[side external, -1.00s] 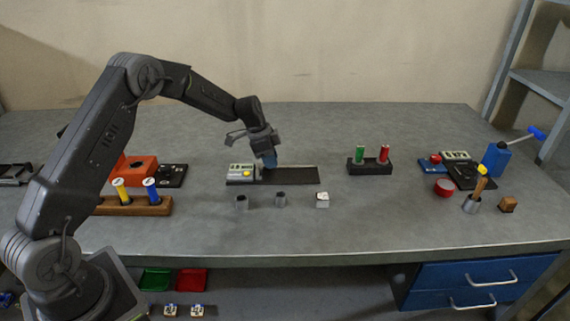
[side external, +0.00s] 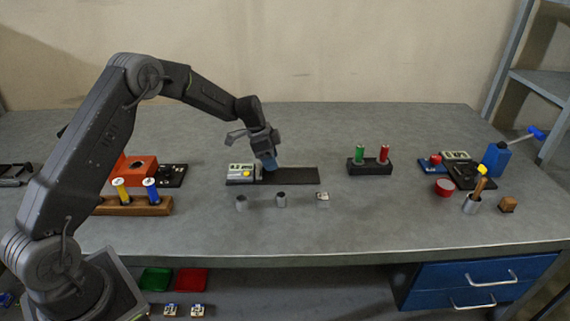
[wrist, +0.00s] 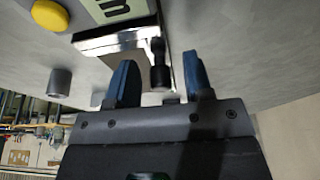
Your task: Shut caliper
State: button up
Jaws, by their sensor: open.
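The caliper (side external: 240,172) is a pale block with a green display and a yellow button, at the left end of a dark flat base (side external: 295,175). My gripper (side external: 268,166) points down just right of the block, over the base. In the wrist view, the caliper's body (wrist: 118,38) shows at the top with its yellow button (wrist: 48,15). My blue fingers (wrist: 158,65) are apart, with a black knob (wrist: 158,64) of the caliper between them. I see no clear grip on the knob. The fingers hide part of the caliper in the side view.
A holder with green and red cylinders (side external: 370,167) is to the right. A wooden rack (side external: 135,206) is to the left.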

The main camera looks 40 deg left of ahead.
jog(key=shift+r, duration=3.5)
jog(key=shift+d+r, duration=0.1)
jog(key=shift+r, duration=0.15)
jog(key=s+d+r+n+t+y, duration=0.15)
jog(key=s+d+r, duration=0.25)
jog(key=s+r, duration=0.4)
jog(key=s+d+r+n, duration=0.3)
jog(key=s+d+r, duration=0.2)
jog(key=s+r, duration=0.3)
jog(key=s+d+f+n+t, duration=0.1)
jog(key=s+n, duration=0.1)
jog(key=s, duration=0.8)
jog(key=s+d+n, duration=0.2)
jog(key=s, duration=0.7)
jog(key=shift+s+d+f+t+y, duration=0.15)
jog(key=shift+s+f+t+y, duration=0.2)
jog(key=shift+y, duration=0.1)
jog(key=shift+n, duration=0.25)
